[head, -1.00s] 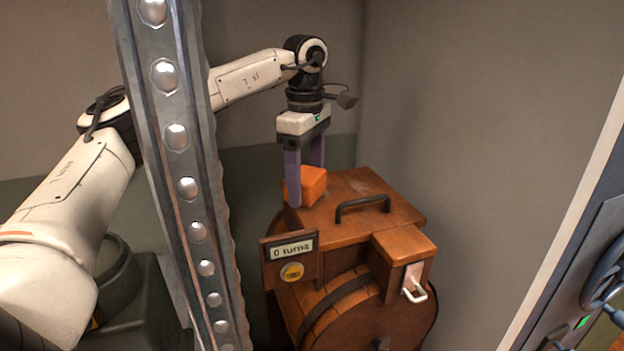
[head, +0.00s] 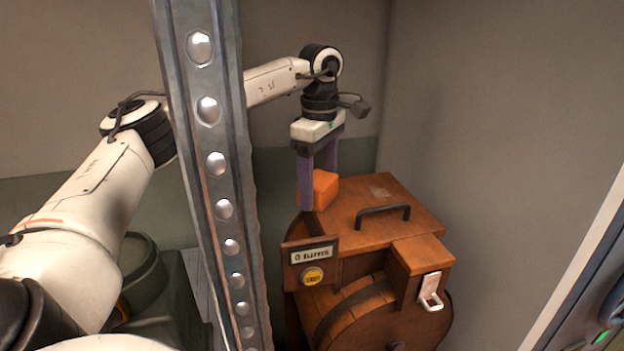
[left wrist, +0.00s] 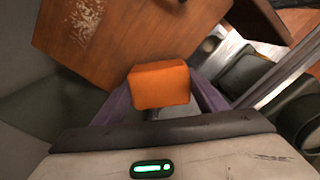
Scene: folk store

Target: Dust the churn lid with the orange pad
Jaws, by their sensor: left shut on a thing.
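The wooden churn (head: 365,315) stands in the corner with its flat lid (head: 350,218) on top and a dark handle (head: 384,211) on the lid. My left gripper (head: 318,190) points down at the lid's left edge and is shut on the orange pad (head: 325,187). The pad also shows between the purple fingers in the left wrist view (left wrist: 160,85). A pale dusty patch (left wrist: 83,17) lies on the lid in the left wrist view, apart from the pad. Whether the pad touches the lid I cannot tell. My right gripper is not in view.
A turns sign (head: 311,262) stands at the churn's front left, and a white hook (head: 430,292) hangs at its front right. A perforated metal post (head: 222,190) rises in front of my left arm. Walls close in behind and to the right.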

